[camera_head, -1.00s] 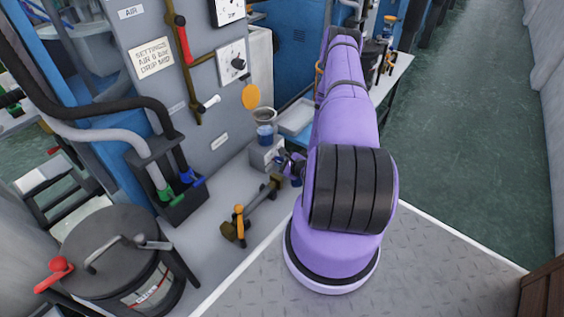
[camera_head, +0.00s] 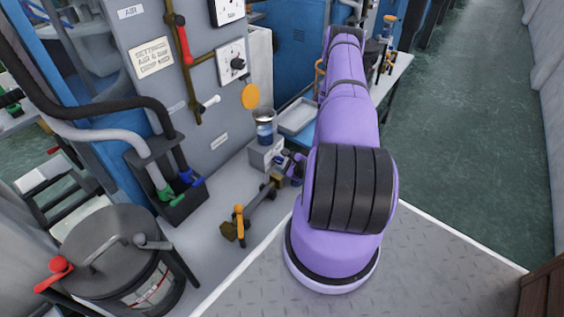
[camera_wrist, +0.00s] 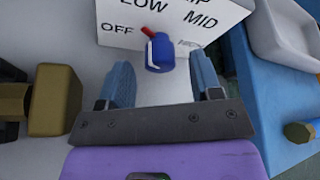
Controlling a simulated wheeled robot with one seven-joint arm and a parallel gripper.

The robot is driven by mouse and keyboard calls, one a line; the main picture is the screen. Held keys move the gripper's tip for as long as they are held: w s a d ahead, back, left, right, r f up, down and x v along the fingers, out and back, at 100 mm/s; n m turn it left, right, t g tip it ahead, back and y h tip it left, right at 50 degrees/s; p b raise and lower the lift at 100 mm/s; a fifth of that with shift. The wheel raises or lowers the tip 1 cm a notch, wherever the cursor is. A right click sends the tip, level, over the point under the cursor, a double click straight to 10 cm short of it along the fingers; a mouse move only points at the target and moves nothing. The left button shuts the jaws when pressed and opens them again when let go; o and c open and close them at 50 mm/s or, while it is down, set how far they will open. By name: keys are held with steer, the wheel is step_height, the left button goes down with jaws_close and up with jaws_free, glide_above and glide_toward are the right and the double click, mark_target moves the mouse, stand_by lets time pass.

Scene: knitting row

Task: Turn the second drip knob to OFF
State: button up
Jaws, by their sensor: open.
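In the wrist view, a blue knob (camera_wrist: 160,54) with a red pointer stands on a white label plate (camera_wrist: 112,38) marked OFF, LOW, MID and a partly hidden word at the right. The pointer slants up and left, between OFF and LOW. My gripper (camera_wrist: 160,74) is open, with one blue finger on each side of the knob's near end. I see no clear contact. In the head view, my gripper (camera_head: 294,166) is small and partly hidden by my arm, beside the grey box under the beaker. The knob cannot be made out there.
A beaker with blue liquid (camera_head: 264,130) stands on the grey box (camera_head: 266,154). A brass fitting (camera_head: 258,200) lies close to the left of my gripper. A pale tray (camera_head: 297,117) is behind. A dark lidded pot (camera_head: 112,250) stands front left. The aisle at right is clear.

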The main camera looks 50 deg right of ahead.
steer(key=v, duration=0.9)
